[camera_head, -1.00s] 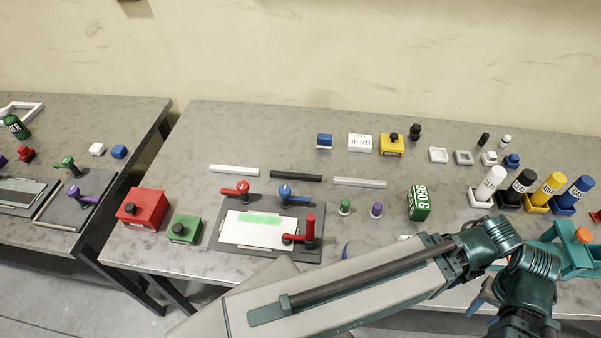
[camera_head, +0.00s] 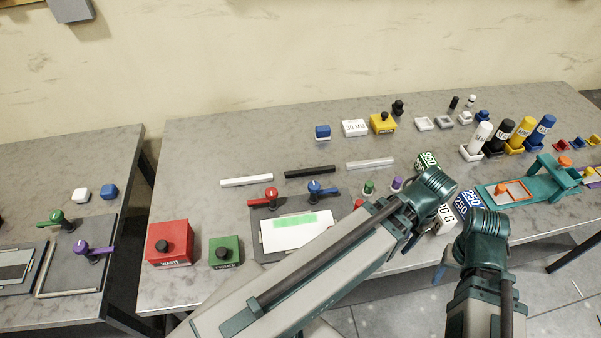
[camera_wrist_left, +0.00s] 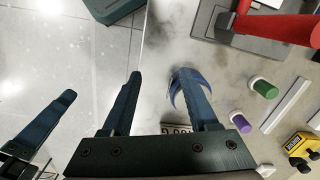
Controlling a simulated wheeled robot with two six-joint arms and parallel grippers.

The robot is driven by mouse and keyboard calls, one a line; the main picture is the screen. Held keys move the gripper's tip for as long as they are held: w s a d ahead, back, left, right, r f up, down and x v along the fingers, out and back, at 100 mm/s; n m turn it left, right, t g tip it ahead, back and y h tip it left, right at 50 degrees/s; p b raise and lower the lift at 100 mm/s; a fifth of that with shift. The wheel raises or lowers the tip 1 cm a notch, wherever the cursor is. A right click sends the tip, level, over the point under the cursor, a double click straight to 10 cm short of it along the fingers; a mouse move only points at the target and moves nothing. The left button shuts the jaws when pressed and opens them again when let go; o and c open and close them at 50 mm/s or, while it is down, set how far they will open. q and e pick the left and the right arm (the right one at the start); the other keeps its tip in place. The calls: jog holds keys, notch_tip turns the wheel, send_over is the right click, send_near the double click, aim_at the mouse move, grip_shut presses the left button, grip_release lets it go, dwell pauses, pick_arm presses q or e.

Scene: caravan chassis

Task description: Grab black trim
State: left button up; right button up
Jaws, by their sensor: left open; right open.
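The black trim (camera_head: 310,172) is a thin dark bar lying flat on the grey table in the head view, between a white trim (camera_head: 247,180) and a light grey trim (camera_head: 370,164). Nothing touches it. My left gripper (camera_wrist_left: 158,75) is open and empty in the left wrist view, over the table's front edge; the black trim is not seen there. My right gripper (camera_head: 440,272) shows only in part, as a blue finger near the table's front edge, well right of and nearer than the trim.
A clamp board (camera_head: 262,221) with red and blue handles lies just in front of the trims. A red box (camera_head: 169,242) and a green box (camera_head: 225,252) stand to its left. Green (camera_head: 368,187) and purple (camera_head: 396,183) pegs stand to the right.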

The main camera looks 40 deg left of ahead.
pick_arm(q)
jog(key=w+a+r+m+h, duration=0.15)
jog(key=w+a, duration=0.45)
jog(key=a, duration=0.6)
jog(key=m+t+h+p, duration=0.2)
jog(key=t, duration=0.2)
send_near(310, 170)
jog(key=b+x, duration=0.1)
jog(key=b, duration=0.2)
jog(key=b+x, duration=0.2)
jog(key=b, duration=0.2)
jog(key=shift+s+d, duration=0.1)
jog(key=shift+s, duration=0.25)
jog(key=shift+w+d+f+b, duration=0.1)
jog(key=shift+w+f+b, duration=0.1)
jog(key=shift+b, duration=0.25)
jog(key=shift+f, duration=0.1)
jog(key=b+x, duration=0.4)
jog(key=x, duration=0.1)
jog(key=shift+w+a+b, duration=0.2)
jog(key=shift+w+b, duration=0.1)
jog(key=shift+b, duration=0.1)
